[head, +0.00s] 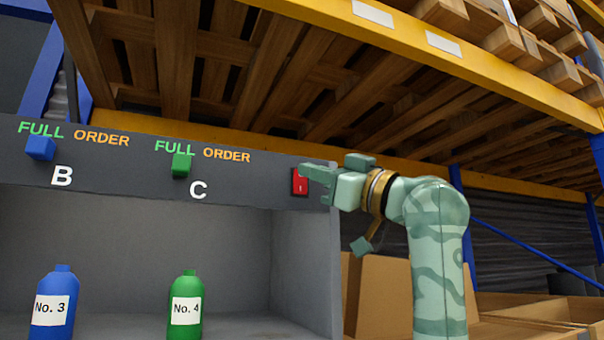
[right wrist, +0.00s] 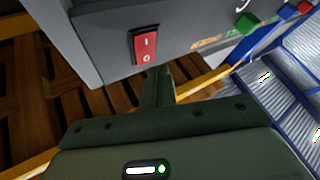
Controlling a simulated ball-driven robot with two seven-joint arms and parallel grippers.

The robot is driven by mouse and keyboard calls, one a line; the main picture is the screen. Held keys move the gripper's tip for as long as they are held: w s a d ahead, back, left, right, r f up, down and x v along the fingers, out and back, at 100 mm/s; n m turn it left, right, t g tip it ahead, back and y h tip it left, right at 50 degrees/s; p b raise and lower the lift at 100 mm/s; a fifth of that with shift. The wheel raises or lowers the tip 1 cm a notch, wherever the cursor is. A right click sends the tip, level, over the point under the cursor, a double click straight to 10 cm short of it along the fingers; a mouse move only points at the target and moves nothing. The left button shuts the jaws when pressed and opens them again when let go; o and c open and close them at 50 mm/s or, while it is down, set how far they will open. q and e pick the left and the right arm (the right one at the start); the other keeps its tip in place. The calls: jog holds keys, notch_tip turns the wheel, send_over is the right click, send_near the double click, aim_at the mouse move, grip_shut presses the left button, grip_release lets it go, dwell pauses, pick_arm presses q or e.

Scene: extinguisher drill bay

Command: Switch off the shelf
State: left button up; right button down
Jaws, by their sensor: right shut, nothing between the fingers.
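The shelf (head: 240,199) is a grey unit with a dark panel along its top edge. A red rocker switch (head: 300,182) sits at the right end of that panel; in the right wrist view the switch (right wrist: 145,45) shows I and O marks. I cannot tell which side is pressed in. My right gripper (head: 306,172) is shut and empty, its fingertips close beside the switch. In the right wrist view its fingers (right wrist: 160,76) point toward the switch's O end; I cannot tell whether they touch. My left gripper is not in view.
A blue knob (head: 40,148) by B and a green knob (head: 182,165) by C have FULL and ORDER labels. A blue bottle (head: 53,304) and a green bottle (head: 186,306) stand inside the shelf. A yellow rack beam (head: 400,40) and wooden pallets hang above. Cardboard boxes (head: 376,295) stand at right.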

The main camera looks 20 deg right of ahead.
jog(key=shift+w+r, duration=0.1)
jog(key=shift+w, duration=0.05)
jog(key=shift+w+p, duration=0.3)
jog(key=shift+w, duration=0.3)
dwell(0.8)
jog(key=shift+s, duration=0.15)
jog(key=shift+s, duration=0.7)
jog(key=s+b, duration=0.2)
jog(key=s, duration=0.1)
jog(key=s+b, duration=0.1)
jog(key=s, duration=0.1)
jog(key=shift+f, duration=0.35)
